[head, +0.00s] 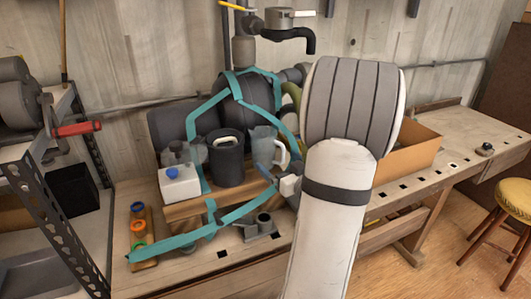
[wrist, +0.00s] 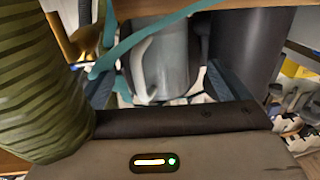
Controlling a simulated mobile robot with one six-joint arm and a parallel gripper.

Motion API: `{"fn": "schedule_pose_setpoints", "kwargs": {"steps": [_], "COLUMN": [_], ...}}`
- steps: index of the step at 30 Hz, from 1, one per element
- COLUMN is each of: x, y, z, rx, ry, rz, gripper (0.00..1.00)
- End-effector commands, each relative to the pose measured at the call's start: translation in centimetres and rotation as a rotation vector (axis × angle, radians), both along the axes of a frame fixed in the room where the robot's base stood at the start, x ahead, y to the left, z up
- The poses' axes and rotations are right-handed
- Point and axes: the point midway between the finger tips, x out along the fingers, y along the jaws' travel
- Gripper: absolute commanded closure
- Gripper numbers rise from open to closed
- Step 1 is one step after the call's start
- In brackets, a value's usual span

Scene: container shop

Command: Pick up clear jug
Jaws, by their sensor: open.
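The clear jug (head: 264,146) is a see-through grey-blue vessel with a white handle on its right side. It stands upright among the goods on the wooden bench, beside a dark cylindrical pot (head: 226,160). My gripper (head: 268,174) is just below and right of the jug in the head view, partly hidden by my arm. In the wrist view my gripper (wrist: 165,88) is open, with a blue-grey finger on each side. The jug (wrist: 172,50) and its handle show between the fingers, its upper part cut off. I cannot tell whether they touch.
Teal straps (head: 236,88) loop around the goods, and one crosses before the jug in the wrist view. A white container with a blue cap (head: 179,187) stands left of the pot. A green ribbed hose (wrist: 42,90) is close on the left. A cardboard box (head: 410,152) stands right.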

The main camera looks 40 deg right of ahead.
Motion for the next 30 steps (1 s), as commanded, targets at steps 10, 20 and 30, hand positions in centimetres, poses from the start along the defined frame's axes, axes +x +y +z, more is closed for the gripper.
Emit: {"fn": "schedule_pose_setpoints", "kwargs": {"steps": [10, 20, 30], "x": [4.5, 6.1, 6.1], "y": [-0.2, -0.5, -0.6], "z": [-0.4, -0.4, -0.4], "rx": [0.000, -0.001, -0.001], "ry": [0.003, 0.002, 0.002], "rz": [-0.007, -0.013, -0.014], "gripper": [0.05, 0.05, 0.26]}}
